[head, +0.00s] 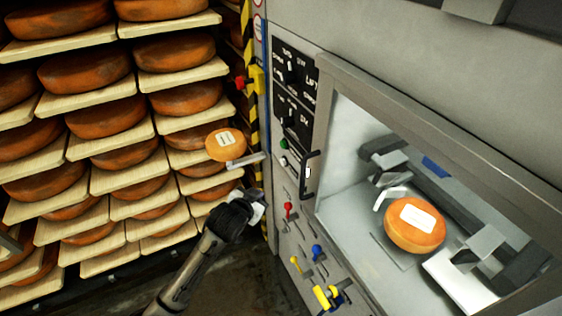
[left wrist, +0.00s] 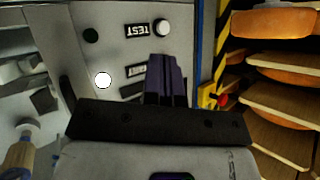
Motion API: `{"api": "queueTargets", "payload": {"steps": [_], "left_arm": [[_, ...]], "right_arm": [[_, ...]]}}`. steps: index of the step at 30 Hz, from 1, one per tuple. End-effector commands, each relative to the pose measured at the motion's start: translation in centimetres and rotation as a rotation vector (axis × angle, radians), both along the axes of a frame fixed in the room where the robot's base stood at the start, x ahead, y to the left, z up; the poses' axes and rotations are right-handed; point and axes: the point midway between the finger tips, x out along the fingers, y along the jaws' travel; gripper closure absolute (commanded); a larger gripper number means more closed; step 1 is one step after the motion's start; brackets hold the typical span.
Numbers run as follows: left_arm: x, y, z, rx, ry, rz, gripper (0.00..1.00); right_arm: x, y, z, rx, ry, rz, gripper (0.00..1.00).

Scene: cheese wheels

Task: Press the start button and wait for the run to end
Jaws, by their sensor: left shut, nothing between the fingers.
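The machine's control panel (head: 292,85) is on the grey cabinet front. A green button (head: 284,143) and a pale round button (head: 283,161) sit low on it. In the left wrist view the panel is upside down, with a bright white round button (left wrist: 103,80), a dark green one (left wrist: 91,35), a grey knob (left wrist: 162,28) and a TEST label (left wrist: 135,30). I cannot read which button is start. My left gripper (head: 259,203) is shut and empty, below and left of the buttons; its dark fingers (left wrist: 166,76) cover part of the panel. My right gripper is not in view.
An orange wheel with a white label (head: 415,228) lies in the machine's open-fronted chamber among grey clamps. Another labelled wheel (head: 226,145) is by a metal bar left of the panel. Racks of cheese wheels (head: 130,155) fill the left. Coloured levers (head: 318,252) stick out below the panel.

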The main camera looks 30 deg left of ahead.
Motion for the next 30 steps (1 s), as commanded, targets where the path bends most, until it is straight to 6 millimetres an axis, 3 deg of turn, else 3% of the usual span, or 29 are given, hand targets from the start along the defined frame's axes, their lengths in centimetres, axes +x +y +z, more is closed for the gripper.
{"api": "queueTargets", "payload": {"steps": [1, 3, 6, 12, 19, 30], "left_arm": [[2.0, 1.5, -1.6, -0.001, -0.063, 0.012, 1.0], [4.4, 3.4, -1.6, -0.009, -0.162, 0.019, 1.0], [6.8, 5.6, -1.2, -0.025, -0.299, 0.021, 1.0], [9.5, 8.8, -0.1, -0.065, -0.565, 0.0, 1.0], [9.8, 10.5, 1.5, -0.115, -0.835, -0.058, 1.0], [8.3, 10.4, 3.6, -0.174, -1.09, -0.153, 1.0]], "right_arm": [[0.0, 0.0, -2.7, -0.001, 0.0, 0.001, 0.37], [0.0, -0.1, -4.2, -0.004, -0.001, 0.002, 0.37], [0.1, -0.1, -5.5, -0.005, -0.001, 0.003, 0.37], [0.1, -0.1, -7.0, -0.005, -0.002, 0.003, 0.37], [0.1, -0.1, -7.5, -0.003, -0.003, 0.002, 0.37], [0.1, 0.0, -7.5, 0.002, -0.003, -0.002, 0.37]]}}
